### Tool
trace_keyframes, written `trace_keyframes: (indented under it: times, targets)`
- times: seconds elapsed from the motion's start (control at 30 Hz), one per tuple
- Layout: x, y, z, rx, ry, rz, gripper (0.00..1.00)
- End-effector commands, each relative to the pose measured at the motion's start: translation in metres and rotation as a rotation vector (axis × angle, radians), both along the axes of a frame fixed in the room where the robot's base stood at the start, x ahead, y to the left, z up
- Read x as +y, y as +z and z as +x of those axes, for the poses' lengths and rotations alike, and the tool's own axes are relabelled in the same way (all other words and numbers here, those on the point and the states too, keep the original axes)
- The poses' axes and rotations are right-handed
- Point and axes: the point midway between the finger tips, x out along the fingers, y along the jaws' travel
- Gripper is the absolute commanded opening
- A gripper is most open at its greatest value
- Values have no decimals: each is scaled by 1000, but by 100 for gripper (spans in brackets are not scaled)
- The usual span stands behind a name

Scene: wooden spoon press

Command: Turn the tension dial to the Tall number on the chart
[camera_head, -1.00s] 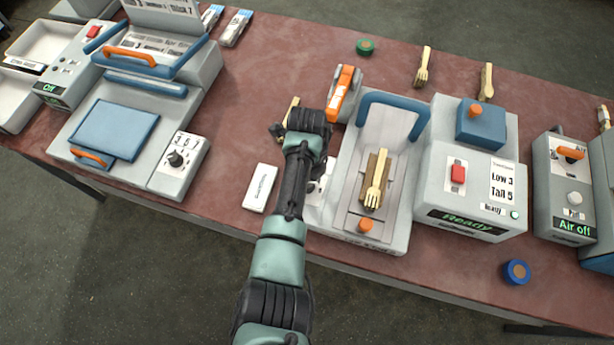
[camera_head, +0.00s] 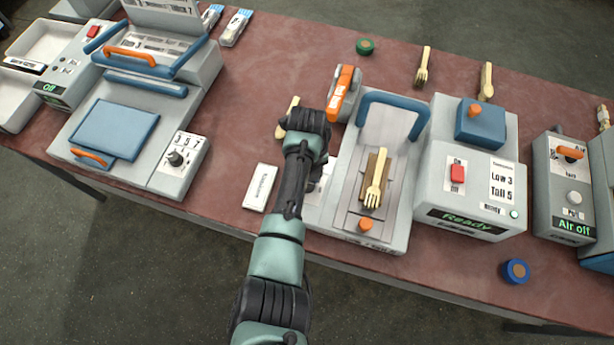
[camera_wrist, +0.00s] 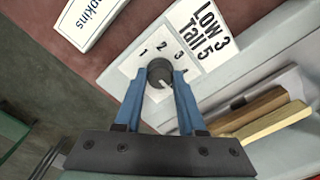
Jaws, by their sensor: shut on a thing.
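The tension dial (camera_wrist: 159,73) is a dark round knob on a white number plate (camera_wrist: 138,65) showing 1, 2, 3 and part of a 4 in the wrist view. My gripper (camera_wrist: 158,78) has its blue fingers on either side of the knob, shut on it. I cannot tell for sure which number the dial points to. The chart (camera_wrist: 203,38) beside the plate reads Low 3, Tall 5; a like chart (camera_head: 502,182) is on the press's control box in the head view. There my arm hides the dial and fingertips.
The press (camera_head: 395,235) holds a wooden fork (camera_head: 375,190) on its bed, right of my arm. A napkins box (camera_head: 260,187) lies left of my arm. An orange-and-grey tool (camera_head: 343,95) stands behind the press.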

Motion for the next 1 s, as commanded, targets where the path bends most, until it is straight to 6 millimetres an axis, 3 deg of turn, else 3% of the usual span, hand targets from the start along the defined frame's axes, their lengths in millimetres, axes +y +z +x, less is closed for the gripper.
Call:
trace_keyframes:
  times: [0.07, 0.1, 0.27, 0.67, 1.0]
  targets:
    - [-1, 1, 1, -3, -3, -1, 0]
    - [-1, 1, 1, -3, -3, -1, 43]
    - [0, 1, 1, -2, -2, 0, 69]
    - [0, 8, 1, -3, 0, -1, 69]
    - [0, 72, 2, -8, -1, -1, 69]
